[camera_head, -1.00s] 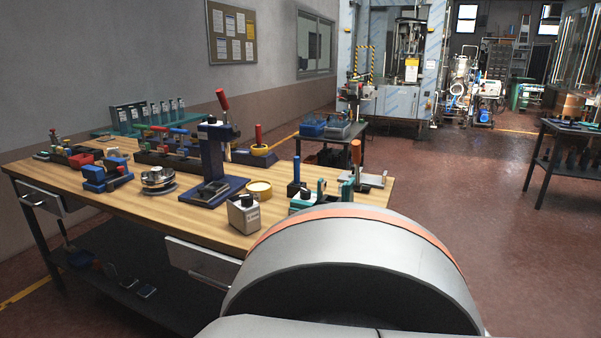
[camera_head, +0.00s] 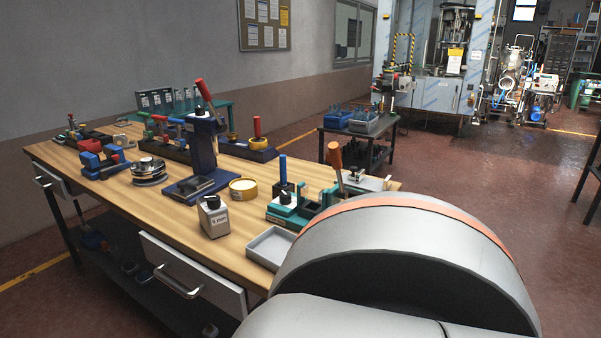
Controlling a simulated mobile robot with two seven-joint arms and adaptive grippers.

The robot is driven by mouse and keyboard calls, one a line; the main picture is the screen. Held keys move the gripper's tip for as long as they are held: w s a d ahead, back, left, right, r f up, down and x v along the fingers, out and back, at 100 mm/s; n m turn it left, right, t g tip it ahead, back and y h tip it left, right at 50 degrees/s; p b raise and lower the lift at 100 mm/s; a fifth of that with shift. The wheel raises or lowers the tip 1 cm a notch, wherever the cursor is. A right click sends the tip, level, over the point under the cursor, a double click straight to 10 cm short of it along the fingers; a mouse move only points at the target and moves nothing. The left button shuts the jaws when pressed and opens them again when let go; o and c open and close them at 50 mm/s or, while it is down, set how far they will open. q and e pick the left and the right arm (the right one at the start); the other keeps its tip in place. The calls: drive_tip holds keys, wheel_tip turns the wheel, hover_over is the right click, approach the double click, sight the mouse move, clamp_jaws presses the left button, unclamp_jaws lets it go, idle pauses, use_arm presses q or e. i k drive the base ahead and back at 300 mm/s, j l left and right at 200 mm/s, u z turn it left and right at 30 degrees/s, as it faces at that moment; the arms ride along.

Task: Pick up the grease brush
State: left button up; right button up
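I cannot make out a grease brush for certain. Several upright handles stand on the wooden workbench (camera_head: 125,205): an orange handle (camera_head: 335,154) at the right end, a blue handle (camera_head: 283,168) by a teal fixture (camera_head: 294,212), and a red handle (camera_head: 257,127) farther back. A round yellow tin (camera_head: 243,189) sits near the bench's middle; no brush is visible in it. Neither of my grippers is in view. A large grey rounded part of my own body with an orange band covers the lower right and hides the bench's right front corner.
A small dark table (camera_head: 357,132) with blue bins stands behind.

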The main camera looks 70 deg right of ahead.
sight(283, 157)
drive_tip(key=k+l, duration=0.35)
drive_tip(key=l, duration=0.2)
drive_tip(key=k+l, duration=0.75)
drive_tip(key=l, duration=0.3)
